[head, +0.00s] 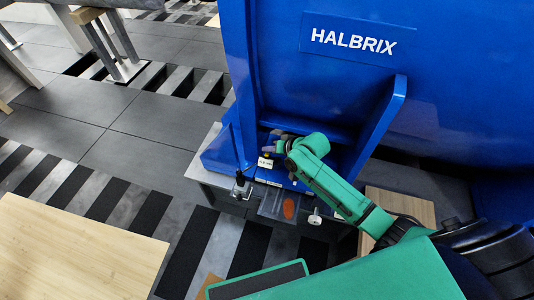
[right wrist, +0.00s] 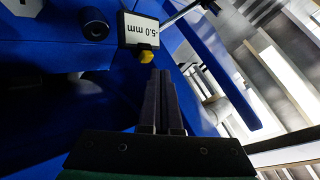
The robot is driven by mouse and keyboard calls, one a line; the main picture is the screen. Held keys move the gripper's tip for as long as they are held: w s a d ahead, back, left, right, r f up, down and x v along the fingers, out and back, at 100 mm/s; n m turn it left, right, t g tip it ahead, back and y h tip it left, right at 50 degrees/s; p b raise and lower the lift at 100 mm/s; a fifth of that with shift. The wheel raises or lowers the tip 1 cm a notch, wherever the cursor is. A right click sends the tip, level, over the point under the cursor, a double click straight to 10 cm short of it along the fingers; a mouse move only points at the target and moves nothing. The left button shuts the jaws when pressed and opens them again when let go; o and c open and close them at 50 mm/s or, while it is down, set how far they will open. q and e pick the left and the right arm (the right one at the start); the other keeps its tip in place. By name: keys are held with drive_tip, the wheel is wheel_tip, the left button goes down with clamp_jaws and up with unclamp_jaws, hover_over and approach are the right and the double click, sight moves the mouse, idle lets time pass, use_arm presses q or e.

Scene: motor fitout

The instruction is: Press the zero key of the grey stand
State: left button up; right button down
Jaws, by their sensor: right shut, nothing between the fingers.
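A small readout with a dark grey frame and a white face (right wrist: 140,31) shows "-5.0 mm", upside down in the right wrist view. A yellow key (right wrist: 146,57) sits at its lower edge. The readout also shows as a small white label-like face in the head view (head: 265,163). The grey stand's body cannot be clearly made out. My right gripper (right wrist: 161,72) is shut and empty, with its fingertips just below the yellow key in the picture; whether they touch it I cannot tell. In the head view my right gripper (head: 274,143) reaches into the blue recess. My left gripper is not in view.
The blue HALBRIX housing (head: 365,42) rises behind, with a blue side rib (head: 384,125) right of my arm. A black-knobbed post (head: 240,184), a plate with a red oval (head: 289,207) and a white knob (head: 314,218) are in front. A bare wooden tabletop (head: 70,255) lies left.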

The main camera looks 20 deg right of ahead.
drive_tip(key=shift+f, duration=0.4)
drive_tip(key=shift+f, duration=0.45)
idle(0.8)
drive_tip(key=shift+r+p, duration=0.85)
drive_tip(key=shift+p, duration=0.1)
wheel_tip(320, 180, up, 5)
drive_tip(key=p, duration=0.5)
drive_tip(key=shift+p, duration=0.3)
